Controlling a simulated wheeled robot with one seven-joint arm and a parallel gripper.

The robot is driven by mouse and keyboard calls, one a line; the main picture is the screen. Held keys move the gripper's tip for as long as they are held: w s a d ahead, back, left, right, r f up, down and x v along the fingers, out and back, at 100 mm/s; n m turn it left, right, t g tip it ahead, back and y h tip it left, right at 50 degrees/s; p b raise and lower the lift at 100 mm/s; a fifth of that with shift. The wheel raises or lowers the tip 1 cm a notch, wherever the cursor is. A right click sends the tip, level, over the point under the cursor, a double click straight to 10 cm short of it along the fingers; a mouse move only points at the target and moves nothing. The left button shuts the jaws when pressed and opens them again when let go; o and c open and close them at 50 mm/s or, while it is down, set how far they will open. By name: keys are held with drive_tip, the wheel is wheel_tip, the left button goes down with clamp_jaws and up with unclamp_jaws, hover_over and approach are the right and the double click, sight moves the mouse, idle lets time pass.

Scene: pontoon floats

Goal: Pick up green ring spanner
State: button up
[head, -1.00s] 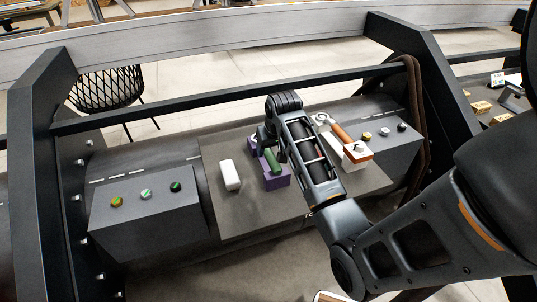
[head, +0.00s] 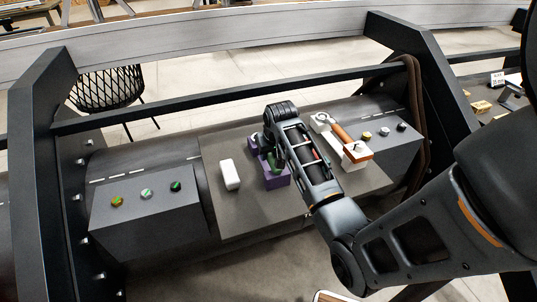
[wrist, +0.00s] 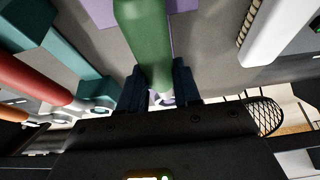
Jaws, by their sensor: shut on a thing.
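The green ring spanner shows in the wrist view as a thick green handle (wrist: 146,40) with a pale metal part at its near end. In the head view its green handle (head: 273,165) is partly covered by my gripper (head: 268,152). It lies at a purple holder (head: 278,180); whether it still touches the holder is unclear. In the wrist view my gripper (wrist: 159,88) has one dark finger on each side of the spanner's near end and is shut on it. The ring itself is mostly hidden.
A white block (head: 229,174) stands left of the purple holder. A tool with an orange-brown handle (head: 341,132) rests on a white holder to the right. A red handle (wrist: 35,80) and a teal holder (wrist: 75,60) are close by. A dark rail (head: 220,98) runs behind.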

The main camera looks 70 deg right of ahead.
clamp_jaws()
drive_tip(key=shift+r, duration=0.25)
wheel_tip(320, 180, up, 4)
drive_tip(key=shift+w+f, duration=0.1)
drive_tip(key=s+d+r, duration=0.1)
drive_tip(key=s+r, duration=0.5)
drive_tip(key=s, duration=0.5)
drive_tip(key=shift+s+r+b, duration=0.35)
drive_tip(key=shift+s, duration=0.05)
drive_tip(key=shift+d, duration=0.1)
drive_tip(key=shift+o, duration=0.7)
unclamp_jaws()
clamp_jaws()
